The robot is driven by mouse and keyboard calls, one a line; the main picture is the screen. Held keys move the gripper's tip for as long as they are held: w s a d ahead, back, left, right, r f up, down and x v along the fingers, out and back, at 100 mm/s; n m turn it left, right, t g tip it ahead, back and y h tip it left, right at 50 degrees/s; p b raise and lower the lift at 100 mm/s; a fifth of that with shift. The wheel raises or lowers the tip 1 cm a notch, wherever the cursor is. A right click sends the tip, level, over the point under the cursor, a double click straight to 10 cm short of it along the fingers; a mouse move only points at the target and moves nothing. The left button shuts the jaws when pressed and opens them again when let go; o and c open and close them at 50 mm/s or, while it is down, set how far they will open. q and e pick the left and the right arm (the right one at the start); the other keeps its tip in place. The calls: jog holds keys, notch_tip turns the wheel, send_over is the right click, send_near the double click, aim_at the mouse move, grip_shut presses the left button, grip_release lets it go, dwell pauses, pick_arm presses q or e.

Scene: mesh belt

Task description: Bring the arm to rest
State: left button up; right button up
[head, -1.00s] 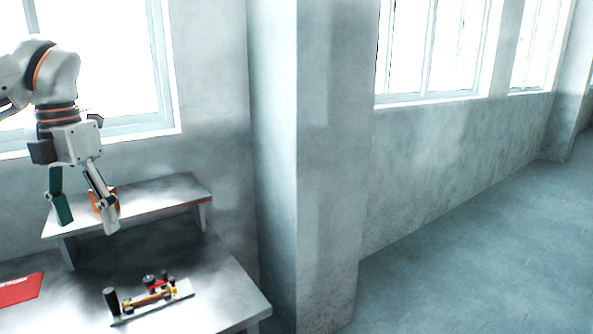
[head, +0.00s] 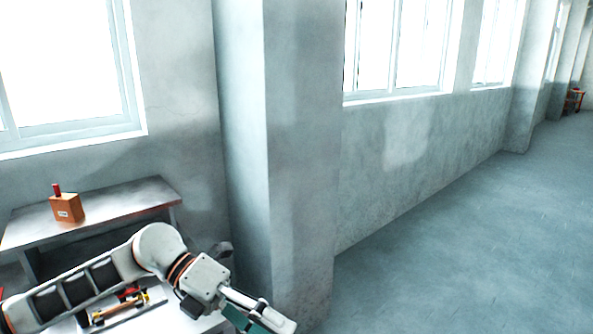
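My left arm comes in from the lower left, low over the workbench. Its gripper (head: 258,316) hangs past the right end of the bench at the bottom of the head view. One white finger and one teal finger show side by side, partly overlapping. I cannot tell how far apart they are, and I see nothing between them. My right gripper is not in view.
An orange box (head: 66,208) with a red top stands on the raised shelf (head: 130,199). A small fixture (head: 122,306) on the bench is partly hidden behind my arm. A concrete pillar (head: 290,170) stands right of the bench; open floor (head: 450,240) lies beyond.

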pick_arm(q)
jog(key=w+d+r+n+t+h, duration=0.2)
jog(key=d+n+t+h, duration=0.4)
jog(key=n+h, duration=0.3)
jog(key=w+a+f+n+t+y, duration=0.35)
jog(key=f+n+t, duration=0.3)
jog(key=n, duration=0.25)
jog(key=w+a+f+n+t+y, duration=0.2)
jog(key=a+f+n+t+y, duration=0.35)
jog(key=n+t, duration=0.35)
jog(key=s+a+f+n+g+y, duration=0.1)
jog(key=s+a+f+n+y, duration=0.25)
jog(key=f, duration=0.45)
jog(key=s+a+f+n+g+y, duration=0.1)
jog(key=s+a+f+n+y, duration=0.15)
jog(key=a+f+n, duration=0.4)
jog(key=s+a+f+n+g+y, duration=0.2)
jog(key=s+a+f+g+y, duration=0.2)
jog(key=s+f, duration=0.8)
notch_tip(320, 180, down, 3)
jog(key=shift+s+a+r+n+g, duration=0.15)
jog(key=shift+a+n+g, duration=0.2)
jog(key=shift+a, duration=0.25)
